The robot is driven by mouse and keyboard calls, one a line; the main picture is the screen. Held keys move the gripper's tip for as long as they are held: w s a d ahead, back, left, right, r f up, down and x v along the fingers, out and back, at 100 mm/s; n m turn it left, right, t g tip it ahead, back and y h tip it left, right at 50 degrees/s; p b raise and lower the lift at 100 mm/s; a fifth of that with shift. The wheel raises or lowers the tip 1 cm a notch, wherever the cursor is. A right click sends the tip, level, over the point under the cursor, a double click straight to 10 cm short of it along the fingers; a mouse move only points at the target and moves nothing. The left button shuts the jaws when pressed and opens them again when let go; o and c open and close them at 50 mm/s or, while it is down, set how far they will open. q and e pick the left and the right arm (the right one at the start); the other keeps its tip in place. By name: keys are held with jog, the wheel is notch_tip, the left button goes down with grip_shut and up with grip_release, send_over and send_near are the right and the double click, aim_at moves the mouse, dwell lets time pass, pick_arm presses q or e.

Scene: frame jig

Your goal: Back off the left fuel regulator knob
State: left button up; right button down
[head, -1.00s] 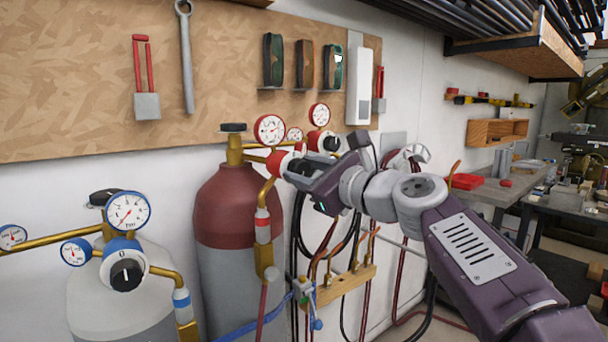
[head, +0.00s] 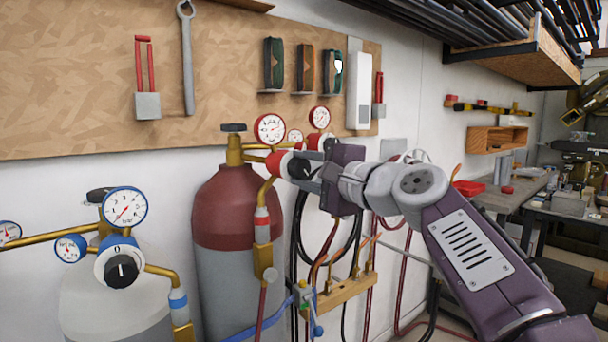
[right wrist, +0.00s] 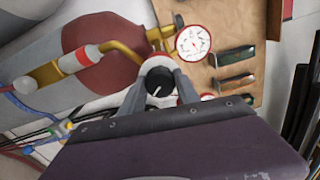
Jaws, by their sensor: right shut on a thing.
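The left fuel regulator has a red and white body (head: 277,163) and a black knob (head: 298,168), on the maroon-topped cylinder (head: 222,205). My right gripper (head: 304,172) reaches it from the right and is shut on the black knob. In the right wrist view, the knob (right wrist: 160,86) sits between the two grey fingers, with a white mark on its face. The fingers partly hide the knob in the head view. A second red regulator (head: 318,141) shows just behind, to the right. My left gripper is not in view.
A blue regulator with a black knob (head: 121,269) stands on a white cylinder (head: 92,310) at the left. A wooden torch rack (head: 345,291) and hoses hang below my right gripper. The pegboard (head: 90,70) is behind.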

jog(key=n+b, duration=0.1)
jog(key=n, duration=0.5)
jog(key=shift+f+n+b, duration=0.15)
jog(key=shift+n+b, duration=0.15)
jog(key=shift+b, duration=0.05)
jog(key=n+b, duration=0.1)
jog(key=n, duration=0.5)
jog(key=n+b, duration=0.1)
jog(key=n, duration=0.5)
jog(key=shift+w+f+n, duration=0.1)
jog(key=shift+n, duration=0.2)
jog(key=n, duration=0.3)
jog(key=shift+b, duration=0.4)
jog(key=shift+n, duration=2)
jog(key=c, duration=0.9)
grip_release()
jog(key=shift+d, duration=0.1)
